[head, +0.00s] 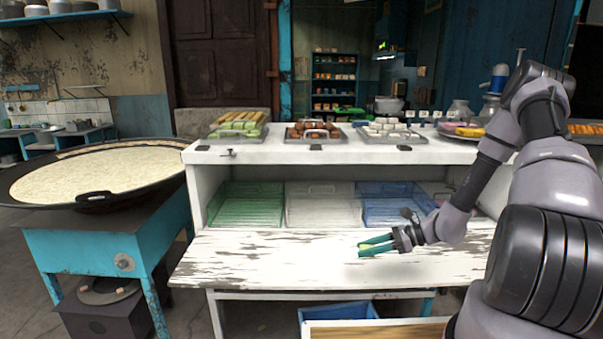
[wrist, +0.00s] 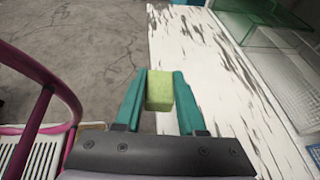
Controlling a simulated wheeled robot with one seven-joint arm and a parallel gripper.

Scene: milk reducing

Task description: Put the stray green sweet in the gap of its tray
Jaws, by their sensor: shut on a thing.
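My gripper (head: 376,246) is shut on the green sweet (wrist: 159,91), a small pale green block. The sweet sits between the two teal fingers in the wrist view, near the fingertips. In the head view my gripper is held above the white, worn counter board (head: 250,262), pointing left. The tray with green and yellow sweets (head: 212,137) stands at the left on the upper counter. The gap in it is too small to make out.
A tray of brown sweets (head: 287,139) and a tray of white sweets (head: 425,141) stand beside it. Green (head: 230,224), clear and blue (head: 372,214) bins sit on the shelf below. A large pan (head: 30,190) stands at the left. The lower board's left part is clear.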

